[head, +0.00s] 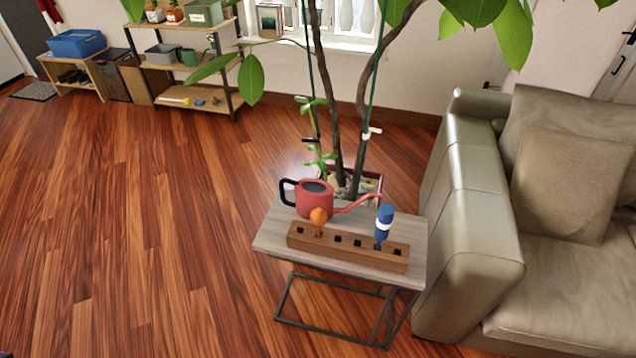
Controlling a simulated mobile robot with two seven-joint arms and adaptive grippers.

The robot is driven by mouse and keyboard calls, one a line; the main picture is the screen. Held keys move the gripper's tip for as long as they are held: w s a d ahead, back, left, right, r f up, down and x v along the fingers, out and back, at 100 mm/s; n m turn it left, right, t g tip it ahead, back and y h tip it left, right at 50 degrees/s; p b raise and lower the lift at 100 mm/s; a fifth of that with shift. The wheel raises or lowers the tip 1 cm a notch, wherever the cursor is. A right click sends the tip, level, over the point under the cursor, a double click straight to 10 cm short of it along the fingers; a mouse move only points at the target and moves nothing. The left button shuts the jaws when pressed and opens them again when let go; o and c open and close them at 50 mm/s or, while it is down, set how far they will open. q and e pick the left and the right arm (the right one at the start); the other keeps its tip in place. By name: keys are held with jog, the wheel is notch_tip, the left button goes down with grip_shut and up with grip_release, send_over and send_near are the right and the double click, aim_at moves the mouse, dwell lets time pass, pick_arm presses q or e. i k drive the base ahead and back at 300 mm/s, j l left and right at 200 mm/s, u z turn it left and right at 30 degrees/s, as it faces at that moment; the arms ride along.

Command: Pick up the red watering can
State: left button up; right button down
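The red watering can (315,201) stands upright on a small side table (270,238) with a grey wooden top. Its black handle (287,191) points left and its thin red spout (358,204) reaches right. In front of it, an orange-topped tool (318,218) overlaps the lower part of its body. Neither of my grippers shows in the head view.
A wooden block with square holes (345,246) lies along the table front, holding the orange tool and a blue one (384,222). A potted tree (365,183) stands behind the table. A sofa (470,230) is close on the right. The floor (130,230) left is clear.

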aim_at(328, 200)
jog(key=i+l+u, duration=0.15)
jog(key=l, duration=0.35)
jog(key=i+l+u, duration=0.1)
jog(key=l, duration=0.35)
jog(key=i+l+u, duration=0.15)
jog(key=l, duration=0.35)
jog(key=l+u, duration=0.1)
jog(key=l, duration=0.4)
jog(key=k+z, duration=0.25)
jog(key=k+l+z, duration=0.15)
jog(key=k+z, duration=0.15)
jog(key=j+z, duration=0.15)
jog(key=z, duration=0.2)
jog(key=j+z, duration=0.1)
jog(key=z, duration=0.25)
jog(key=j+z, duration=0.15)
jog(key=z, duration=0.2)
jog(key=j, duration=0.55)
jog(key=k+j, duration=0.15)
jog(key=j, duration=0.4)
